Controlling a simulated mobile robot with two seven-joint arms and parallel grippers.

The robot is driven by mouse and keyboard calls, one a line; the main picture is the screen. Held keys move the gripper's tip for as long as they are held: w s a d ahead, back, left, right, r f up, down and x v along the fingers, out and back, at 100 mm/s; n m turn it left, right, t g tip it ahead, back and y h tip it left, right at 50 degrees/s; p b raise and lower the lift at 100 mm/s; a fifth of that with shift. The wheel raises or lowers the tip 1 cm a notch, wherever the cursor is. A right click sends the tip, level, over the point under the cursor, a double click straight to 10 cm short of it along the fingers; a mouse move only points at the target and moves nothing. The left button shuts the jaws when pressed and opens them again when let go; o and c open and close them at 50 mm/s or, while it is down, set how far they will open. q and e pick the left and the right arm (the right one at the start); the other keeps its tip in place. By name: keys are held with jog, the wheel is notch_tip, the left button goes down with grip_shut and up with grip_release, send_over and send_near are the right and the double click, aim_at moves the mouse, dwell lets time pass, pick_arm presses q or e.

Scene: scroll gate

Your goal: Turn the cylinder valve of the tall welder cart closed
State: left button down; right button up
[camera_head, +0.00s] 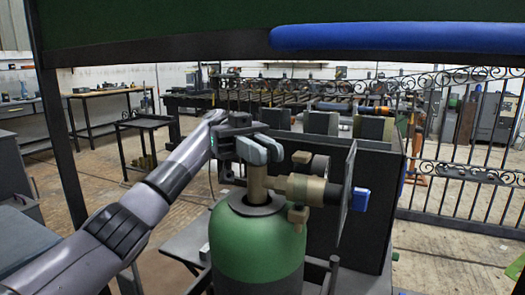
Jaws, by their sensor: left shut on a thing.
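The green gas cylinder (257,252) stands upright in the middle of the camera_head view, with a dark collar at its neck. The brass-coloured cylinder valve (257,183) rises from its top, with a brass regulator fitting (308,188) reaching out to the right. My left gripper (262,150) comes in from the left and is shut on the top of the valve. Its fingers hide the valve's handwheel, so its turn position cannot be told. The dark body of the welder cart (370,235) stands behind and right of the cylinder. My right gripper is not in view.
A blue part (361,199) juts out right of the regulator. A black iron gate (470,150) stands behind on the right. A dark frame with a blue roll (400,37) crosses the top. Workbenches (105,92) line the back left; open floor shows at the lower right.

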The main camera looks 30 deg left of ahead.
pick_arm(q)
jog(key=c, duration=1.1)
grip_release()
jog(key=shift+f, duration=0.15)
notch_tip(320, 180, up, 10)
jog(key=p, duration=0.3)
jog(key=shift+f, duration=0.15)
jog(key=shift+r+p, duration=3.75)
jog(key=shift+r, duration=1.45)
